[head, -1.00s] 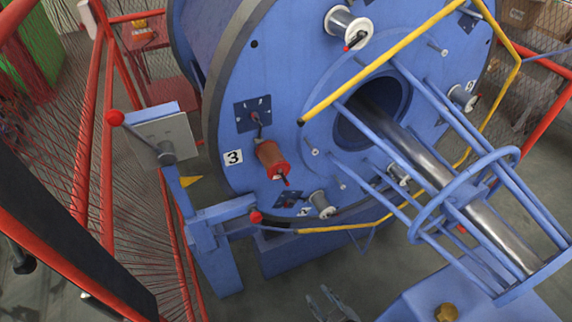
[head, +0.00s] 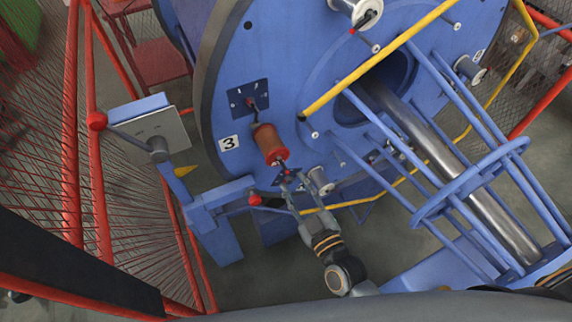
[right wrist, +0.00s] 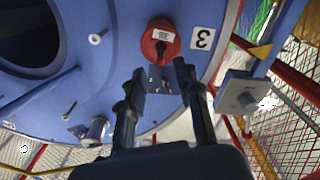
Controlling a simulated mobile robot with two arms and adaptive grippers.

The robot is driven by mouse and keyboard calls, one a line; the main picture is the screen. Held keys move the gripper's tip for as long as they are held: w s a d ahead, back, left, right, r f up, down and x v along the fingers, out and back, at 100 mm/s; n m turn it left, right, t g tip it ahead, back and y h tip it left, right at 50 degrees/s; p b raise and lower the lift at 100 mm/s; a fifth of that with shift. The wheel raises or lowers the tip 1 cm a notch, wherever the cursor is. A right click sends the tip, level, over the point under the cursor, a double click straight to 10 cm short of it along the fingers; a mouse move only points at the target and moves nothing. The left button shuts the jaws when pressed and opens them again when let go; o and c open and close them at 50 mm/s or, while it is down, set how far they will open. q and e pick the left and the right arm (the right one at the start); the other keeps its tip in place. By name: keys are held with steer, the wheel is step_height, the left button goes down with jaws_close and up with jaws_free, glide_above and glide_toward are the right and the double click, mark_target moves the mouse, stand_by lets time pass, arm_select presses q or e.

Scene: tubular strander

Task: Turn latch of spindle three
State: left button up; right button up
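Spindle three is the copper-coloured spool (head: 267,138) with a red end flange, next to the "3" label on the blue disc (head: 225,100). Its small latch (head: 279,163) sits at the spool's near end, close to my fingertips. In the right wrist view the red spool end (right wrist: 160,43) faces me, with a white label on it. My right gripper (head: 291,180) is just below the spool end. In the right wrist view its two fingers (right wrist: 159,75) are spread with nothing between them, apart from the spool. My left gripper is not in view.
Another spool (head: 319,181) sits just right of my right gripper. A yellow rail (head: 380,62) and a blue cage (head: 470,180) around a steel shaft lie to the right. A panel box (head: 152,132) and red fence stand left.

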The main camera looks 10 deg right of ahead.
mark_target(286, 170)
steer(key=p+x, duration=0.1)
steer(key=x, duration=0.4)
steer(key=shift+w+a, duration=0.15)
steer(key=shift+w, duration=0.2)
jaws_close()
